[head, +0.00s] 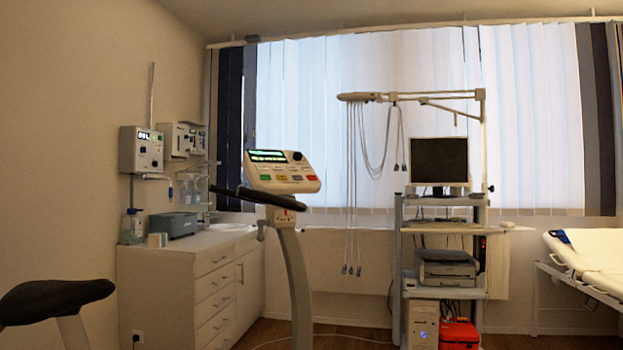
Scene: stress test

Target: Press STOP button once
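A light grey control console (258,181) stands on a curved post left of the middle. It has a lit green display (268,156) and a dark round knob (297,156). Below the display is a row of small coloured buttons, including a green one (265,178), an orange one (281,178) and a red one (297,178). Their lettering is too small to read, so I cannot tell which is STOP. My gripper is not in view.
Dark handlebars (262,198) stick out below the console. A black saddle (50,300) is at the lower left. A white drawer cabinet (190,290) stands behind, an equipment cart (445,228) with a monitor (439,161) to the right, and a bed (600,262) at far right.

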